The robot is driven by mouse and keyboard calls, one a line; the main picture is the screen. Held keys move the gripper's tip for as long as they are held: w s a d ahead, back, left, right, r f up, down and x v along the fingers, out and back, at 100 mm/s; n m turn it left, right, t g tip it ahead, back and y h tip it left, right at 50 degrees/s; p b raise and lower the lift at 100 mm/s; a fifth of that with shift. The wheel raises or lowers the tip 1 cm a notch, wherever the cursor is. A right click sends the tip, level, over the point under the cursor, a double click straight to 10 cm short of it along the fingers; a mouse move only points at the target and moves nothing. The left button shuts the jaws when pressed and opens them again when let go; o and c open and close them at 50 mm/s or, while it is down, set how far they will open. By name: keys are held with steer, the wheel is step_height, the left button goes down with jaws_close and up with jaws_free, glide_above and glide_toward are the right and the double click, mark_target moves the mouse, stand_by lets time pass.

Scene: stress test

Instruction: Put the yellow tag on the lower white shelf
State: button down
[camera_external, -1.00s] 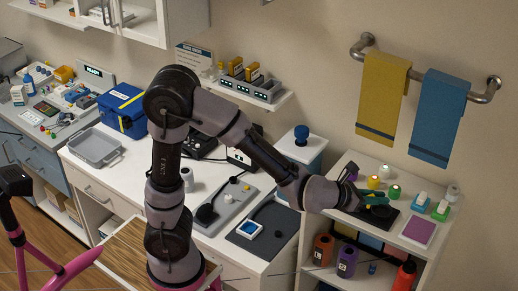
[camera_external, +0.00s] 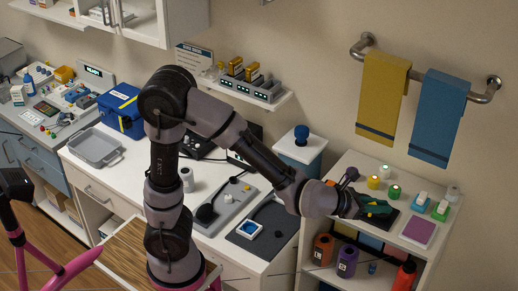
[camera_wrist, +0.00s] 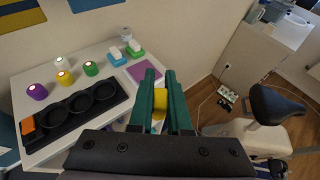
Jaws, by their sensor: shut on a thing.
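My gripper (camera_external: 380,208) with teal fingers reaches over the right part of the white shelf unit. In the wrist view my gripper (camera_wrist: 158,82) is shut on the yellow tag (camera_wrist: 158,104); only a small part of the tag shows between the fingers. The lower white shelf (camera_external: 360,280) lies under the unit's top and holds an orange bottle (camera_external: 322,249), a purple bottle (camera_external: 347,260) and a red bottle (camera_external: 404,274). Much of this shelf is hidden by the top and the bottles.
On the unit's top stand small purple, yellow, white and green pots, a black tray with round wells (camera_wrist: 112,92), bottles and a purple pad (camera_external: 419,231). A yellow towel (camera_external: 383,95) and a blue towel (camera_external: 438,118) hang above. A chair (camera_wrist: 275,105) stands to the right.

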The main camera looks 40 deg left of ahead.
step_height(320, 180, up, 4)
steer(key=w+a+n+t+y, duration=0.3)
steer(key=w+a+n+y, duration=0.35)
steer(key=w+a, duration=1.3)
steer(key=w+a+n+g+y, duration=0.1)
steer(key=w+a+n+y, duration=0.3)
steer(key=a, duration=1)
steer(key=w+a+n+y, duration=0.35)
steer(key=w+a, duration=0.25)
steer(key=a, duration=0.8)
steer(key=s+a+n+g+y, duration=0.2)
steer(key=a+n+y, duration=0.15)
steer(key=a, duration=1.45)
steer(key=n+g+y, duration=0.5)
steer(key=n+g, duration=0.4)
steer(key=g, duration=0.1)
glide_above(136, 180)
steer(key=shift+m+h, duration=0.25)
step_height(136, 180, down, 46)
steer(key=shift+s+r, duration=0.15)
steer(key=shift+r, duration=0.1)
